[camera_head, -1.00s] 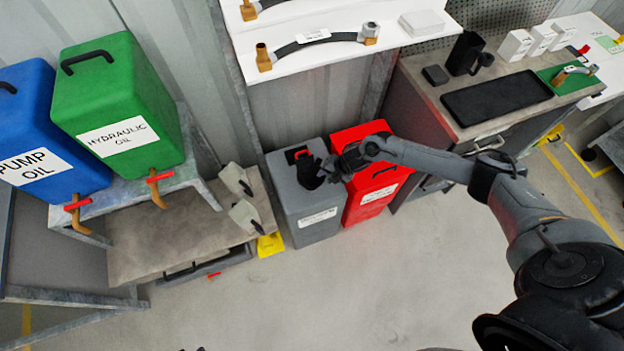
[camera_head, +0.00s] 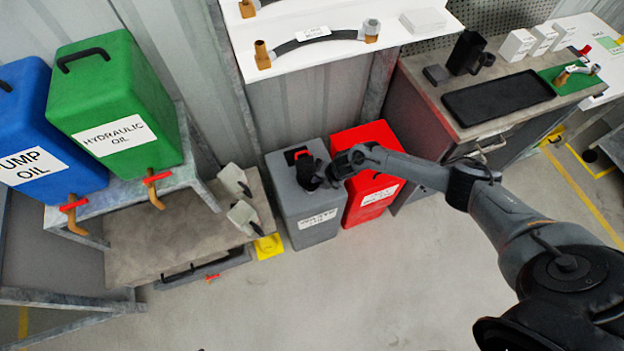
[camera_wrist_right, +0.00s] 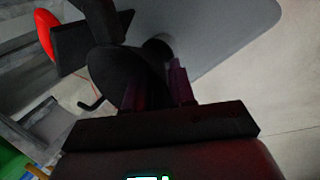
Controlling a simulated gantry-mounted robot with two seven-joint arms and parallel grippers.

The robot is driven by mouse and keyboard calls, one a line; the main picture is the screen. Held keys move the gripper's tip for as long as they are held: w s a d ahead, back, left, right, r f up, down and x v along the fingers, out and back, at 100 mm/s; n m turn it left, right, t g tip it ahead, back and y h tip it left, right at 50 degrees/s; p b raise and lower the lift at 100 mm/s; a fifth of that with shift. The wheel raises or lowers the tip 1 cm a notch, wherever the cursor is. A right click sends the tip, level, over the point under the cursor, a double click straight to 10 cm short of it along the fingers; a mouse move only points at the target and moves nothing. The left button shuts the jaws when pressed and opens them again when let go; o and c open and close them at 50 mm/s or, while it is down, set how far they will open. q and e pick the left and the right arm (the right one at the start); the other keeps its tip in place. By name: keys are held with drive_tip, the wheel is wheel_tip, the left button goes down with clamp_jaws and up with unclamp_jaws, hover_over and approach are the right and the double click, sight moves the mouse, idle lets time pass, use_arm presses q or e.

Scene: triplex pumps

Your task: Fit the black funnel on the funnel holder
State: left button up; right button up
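The black funnel (camera_head: 307,172) is over the top of the grey container, close to its red-marked opening. My right gripper (camera_head: 329,172) reaches in from the right and appears shut on the funnel's side. In the right wrist view the funnel (camera_wrist_right: 122,72) is a dark cone at the fingers (camera_wrist_right: 158,88); the grip itself is dark and partly hidden. Whether the funnel touches the container is unclear. I cannot pick out the funnel holder with certainty. My left gripper is not in view.
The grey container (camera_head: 315,215) stands beside a red container (camera_head: 365,205). A low bench (camera_head: 150,235) and blue (camera_head: 35,140) and green (camera_head: 120,100) oil tanks are at left. A workbench (camera_head: 440,100) with a black tray (camera_head: 497,98) is at right. The floor in front is clear.

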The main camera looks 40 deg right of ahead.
clamp_jaws()
